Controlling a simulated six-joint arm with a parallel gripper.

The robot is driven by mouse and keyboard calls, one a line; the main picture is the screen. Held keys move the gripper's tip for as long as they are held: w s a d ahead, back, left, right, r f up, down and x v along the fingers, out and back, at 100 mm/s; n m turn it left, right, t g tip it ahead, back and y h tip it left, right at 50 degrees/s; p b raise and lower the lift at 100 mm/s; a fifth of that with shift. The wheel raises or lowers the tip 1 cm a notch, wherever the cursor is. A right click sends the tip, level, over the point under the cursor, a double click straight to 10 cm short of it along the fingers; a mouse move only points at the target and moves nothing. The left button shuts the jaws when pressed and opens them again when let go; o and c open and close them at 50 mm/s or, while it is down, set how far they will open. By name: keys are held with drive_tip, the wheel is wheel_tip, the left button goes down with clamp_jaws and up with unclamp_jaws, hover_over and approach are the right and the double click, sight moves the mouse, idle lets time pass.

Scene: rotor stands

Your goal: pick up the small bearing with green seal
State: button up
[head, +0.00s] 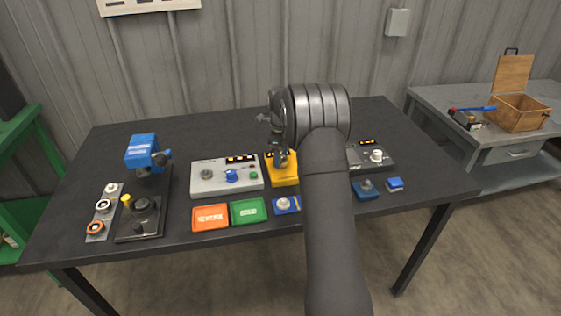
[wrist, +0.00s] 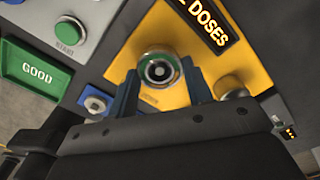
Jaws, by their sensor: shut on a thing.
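The small bearing with a green seal (wrist: 159,69) shows as a round metal ring with a green band and a dark centre in the wrist view. It is between the two blue fingertips of my gripper (wrist: 161,80), which is shut on it. Behind it is the yellow device (wrist: 262,62) with a lit display. In the head view my gripper (head: 282,158) points down over the yellow device (head: 283,178), and the bearing is too small to make out there. I cannot tell whether the bearing touches the device.
A grey control box (head: 226,177) stands left of the yellow device. Orange (head: 210,217) and green (head: 249,211) trays lie in front. A blue-topped press (head: 147,152) and a strip with several rings (head: 102,211) are at left. The back of the table is clear.

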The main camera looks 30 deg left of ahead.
drive_tip(key=shift+r, duration=0.55)
drive_tip(key=r, duration=0.2)
drive_tip(key=d+r, duration=0.1)
drive_tip(key=shift+w+r, duration=0.1)
drive_tip(key=shift+r, duration=0.25)
drive_tip(key=w+d+r, duration=0.1)
drive_tip(key=d+r, duration=0.5)
drive_tip(key=d, duration=0.4)
drive_tip(key=s+a+n, duration=0.2)
drive_tip(key=s+a, duration=0.4)
drive_tip(key=a, duration=0.4)
drive_tip(key=s+a+f+n, duration=0.1)
drive_tip(key=s+a+n, duration=0.1)
drive_tip(key=s+a, duration=0.6)
drive_tip(key=s+a+n, duration=0.2)
drive_tip(key=s+a, duration=0.3)
drive_tip(key=a, duration=0.6)
drive_tip(key=shift+s+f, duration=0.1)
drive_tip(key=shift+f, duration=2.3)
drive_tip(key=shift+f, duration=0.4)
drive_tip(key=shift+f, duration=0.6)
